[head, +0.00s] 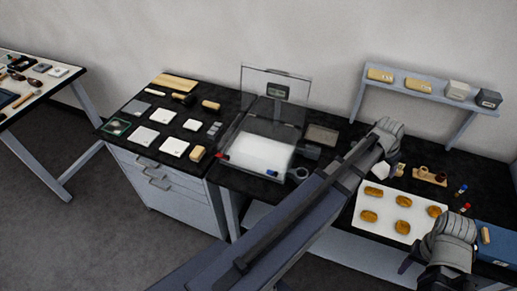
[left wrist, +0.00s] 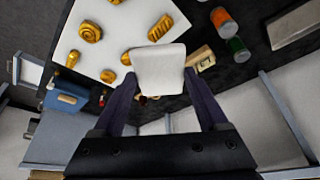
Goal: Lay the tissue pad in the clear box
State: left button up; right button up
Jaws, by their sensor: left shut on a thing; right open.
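The tissue pad (left wrist: 160,68) is a white rounded square. My left gripper (left wrist: 163,80) is shut on it, one finger at each side, in the left wrist view. In the head view the pad (head: 380,172) shows just below my left gripper (head: 389,160), near the far edge of the white sheet with gilt pieces; the gripper partly hides it. The clear box (head: 270,128) stands left of that gripper on the dark bench, with see-through walls, a raised clear panel at its back and a white floor. My right gripper (head: 446,272) is open at the lower right, apart from the pad.
Several gilt pieces (head: 404,199) lie on the white sheet (head: 392,232). A blue box (head: 497,238) is at the right. A shelf (head: 433,94) holds blocks. White squares and tools lie on the drawer bench (head: 143,117) at left.

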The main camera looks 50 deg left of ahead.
aim_at(260, 153)
jog(key=j+u, duration=0.2)
jog(key=u, duration=0.15)
jog(key=j+u, duration=0.2)
jog(key=u, duration=0.15)
jog(key=i+j+u, duration=0.1)
jog(key=u, duration=0.2)
jog(key=j, duration=0.1)
